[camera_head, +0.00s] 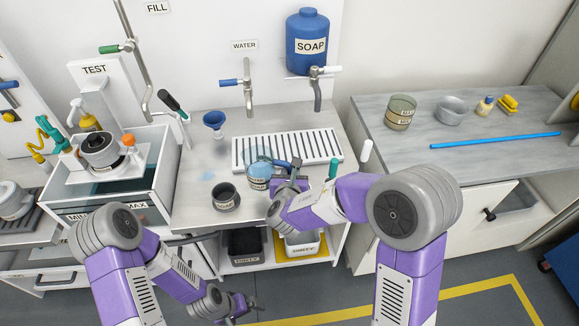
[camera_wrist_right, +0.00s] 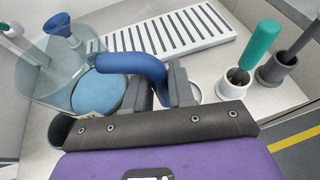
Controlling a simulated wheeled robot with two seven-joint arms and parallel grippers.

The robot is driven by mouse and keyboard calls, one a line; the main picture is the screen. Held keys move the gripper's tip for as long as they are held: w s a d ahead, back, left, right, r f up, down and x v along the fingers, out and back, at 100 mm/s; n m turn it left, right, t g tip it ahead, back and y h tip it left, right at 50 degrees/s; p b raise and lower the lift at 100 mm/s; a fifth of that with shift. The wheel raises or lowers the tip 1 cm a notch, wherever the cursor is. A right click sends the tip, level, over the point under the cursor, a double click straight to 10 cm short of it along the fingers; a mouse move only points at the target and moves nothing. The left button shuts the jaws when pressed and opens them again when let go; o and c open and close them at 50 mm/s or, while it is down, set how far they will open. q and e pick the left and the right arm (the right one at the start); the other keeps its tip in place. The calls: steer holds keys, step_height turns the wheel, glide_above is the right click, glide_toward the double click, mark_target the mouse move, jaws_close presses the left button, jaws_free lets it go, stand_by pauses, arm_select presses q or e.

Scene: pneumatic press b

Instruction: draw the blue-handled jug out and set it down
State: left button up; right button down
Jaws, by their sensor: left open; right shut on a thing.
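The clear jug with the blue handle (camera_head: 259,171) is over the counter in front of the slatted drain rack, with a label on its side. In the right wrist view the jug (camera_wrist_right: 35,85) is at the left, a blue disc showing inside, and its blue handle (camera_wrist_right: 135,62) reaches between my fingers. My right gripper (camera_head: 291,172) is shut on the handle; its fingers (camera_wrist_right: 168,88) also show in the wrist view. I cannot tell whether the jug's base touches the counter. My left gripper (camera_head: 240,304) is open and empty, low in front of the counter.
A dark labelled pot (camera_head: 226,198) stands left of the jug, a blue funnel (camera_head: 214,121) behind it. The drain rack (camera_head: 287,150) lies behind. In the wrist view, holders with a green-handled tool (camera_wrist_right: 258,48) and a dark one stand right. The side counter (camera_head: 470,155) has free room.

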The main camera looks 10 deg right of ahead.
steer(key=shift+s+f, duration=0.15)
steer(key=shift+f, duration=0.25)
steer(key=shift+f+b, duration=1.85)
steer(key=shift+f, duration=0.9)
steer(key=shift+f+b, duration=0.45)
steer(key=shift+b, duration=0.05)
steer(key=c, duration=0.9)
jaws_free()
